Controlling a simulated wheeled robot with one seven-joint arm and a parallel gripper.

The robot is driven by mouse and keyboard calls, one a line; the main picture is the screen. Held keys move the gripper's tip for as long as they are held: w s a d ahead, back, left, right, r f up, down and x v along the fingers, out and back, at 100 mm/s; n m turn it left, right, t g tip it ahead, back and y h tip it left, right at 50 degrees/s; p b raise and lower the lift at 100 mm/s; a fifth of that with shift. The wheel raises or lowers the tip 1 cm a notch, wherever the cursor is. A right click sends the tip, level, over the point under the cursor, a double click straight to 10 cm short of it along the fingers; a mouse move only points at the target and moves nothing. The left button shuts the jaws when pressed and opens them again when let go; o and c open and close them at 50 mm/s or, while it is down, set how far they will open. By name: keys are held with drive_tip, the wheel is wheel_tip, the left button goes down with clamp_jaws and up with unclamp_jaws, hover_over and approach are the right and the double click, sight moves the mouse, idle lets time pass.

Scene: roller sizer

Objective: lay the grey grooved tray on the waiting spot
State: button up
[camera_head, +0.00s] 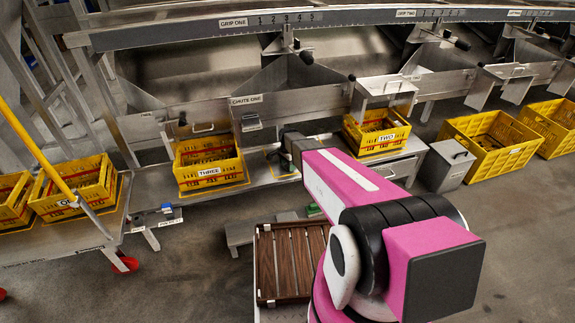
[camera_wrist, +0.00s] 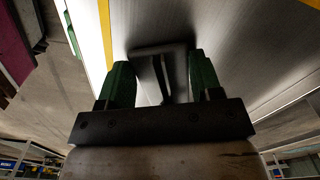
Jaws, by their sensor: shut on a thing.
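My gripper (camera_wrist: 161,66) has green fingers. In the wrist view they are closed around a small dark grey piece with an upright rib, which looks like the grey grooved tray (camera_wrist: 147,66); its grooves are not clear. The piece is over or on a pale metal surface, and I cannot tell whether it touches. A yellow-outlined patch (camera_head: 279,169) shows on the bench by the arm's end, probably the waiting spot, partly hidden.
A yellow crate marked THREE (camera_head: 210,172) stands left of the arm's end, and a crate marked TWO (camera_head: 377,141) stands right. Metal chutes (camera_head: 210,122) rise behind the bench. A brown slatted rack (camera_head: 289,262) is near me. A grey lidded bin (camera_head: 445,165) stands further right.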

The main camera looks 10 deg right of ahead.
drive_tip(key=o, duration=1)
wheel_tip(320, 180, up, 12)
drive_tip(key=s+d+r+n, duration=0.2)
drive_tip(key=s+n, duration=0.1)
drive_tip(key=s, duration=0.5)
drive_tip(key=s+d+r+n, duration=0.3)
drive_tip(key=s+n, duration=0.1)
drive_tip(key=s, duration=0.5)
drive_tip(key=s+d+r+n, duration=0.3)
drive_tip(key=s+n, duration=0.1)
drive_tip(key=s, duration=0.4)
drive_tip(key=shift+s+d+r, duration=0.2)
drive_tip(key=shift+s+d, duration=0.05)
